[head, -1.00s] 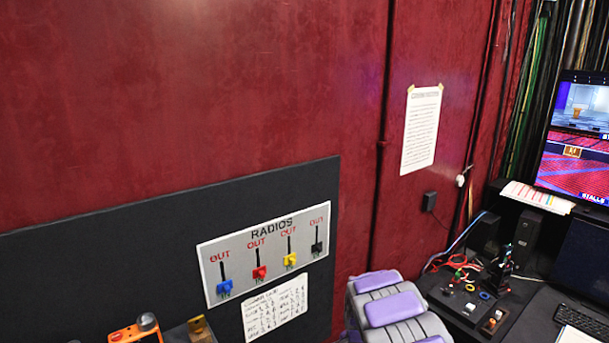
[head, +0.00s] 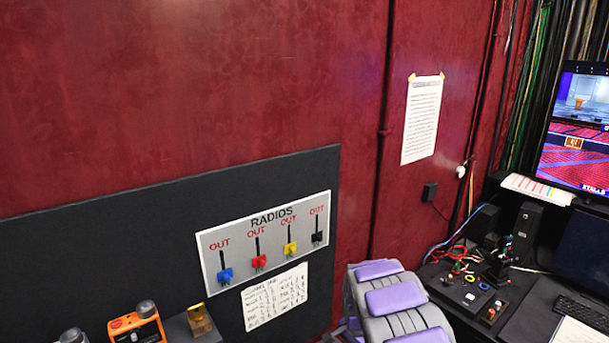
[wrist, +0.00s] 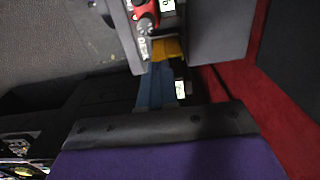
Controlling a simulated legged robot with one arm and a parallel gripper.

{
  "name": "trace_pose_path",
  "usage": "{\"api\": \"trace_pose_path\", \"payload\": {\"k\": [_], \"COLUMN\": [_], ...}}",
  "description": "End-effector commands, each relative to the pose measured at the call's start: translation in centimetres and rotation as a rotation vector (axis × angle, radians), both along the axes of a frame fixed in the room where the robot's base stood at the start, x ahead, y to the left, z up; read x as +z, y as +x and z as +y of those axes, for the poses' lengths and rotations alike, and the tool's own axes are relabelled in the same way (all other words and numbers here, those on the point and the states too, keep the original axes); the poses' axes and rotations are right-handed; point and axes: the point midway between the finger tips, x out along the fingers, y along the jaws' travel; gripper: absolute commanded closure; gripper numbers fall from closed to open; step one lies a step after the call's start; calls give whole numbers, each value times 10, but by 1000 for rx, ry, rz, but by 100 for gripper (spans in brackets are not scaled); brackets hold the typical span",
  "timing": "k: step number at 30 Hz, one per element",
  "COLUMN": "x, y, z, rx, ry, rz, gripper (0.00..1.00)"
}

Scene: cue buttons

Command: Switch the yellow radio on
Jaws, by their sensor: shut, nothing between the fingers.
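A yellow piece (head: 290,248) with a black stick above it is on the white panel headed RADIOS (head: 212,284), between a red piece (head: 259,262) and a black one (head: 317,237). A blue piece (head: 225,276) is at the left. Each has OUT in red above it. A small yellow object (head: 200,319) stands on a ledge below the panel. I cannot tell which of these yellow things is the radio, or see any on/off state. The wrist view shows a yellow patch (wrist: 170,48) below a red device with a knob (wrist: 141,12).
An orange box with a grey dome (head: 134,328) is at the lower left. A purple and grey chair (head: 395,300) stands right of the panel. A desk with a keyboard (head: 580,318) and a screen (head: 578,130) is at the right.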

Motion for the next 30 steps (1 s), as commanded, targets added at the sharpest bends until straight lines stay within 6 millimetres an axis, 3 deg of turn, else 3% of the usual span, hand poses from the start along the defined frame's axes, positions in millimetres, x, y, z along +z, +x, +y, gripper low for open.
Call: {"api": "trace_pose_path", "payload": {"k": [11, 30], "x": [2, 61], "y": [-1, -1], "z": [8, 8], "rx": [-1, 1], "ry": [0, 0], "rz": [-1, -3], "gripper": [100, 100]}}
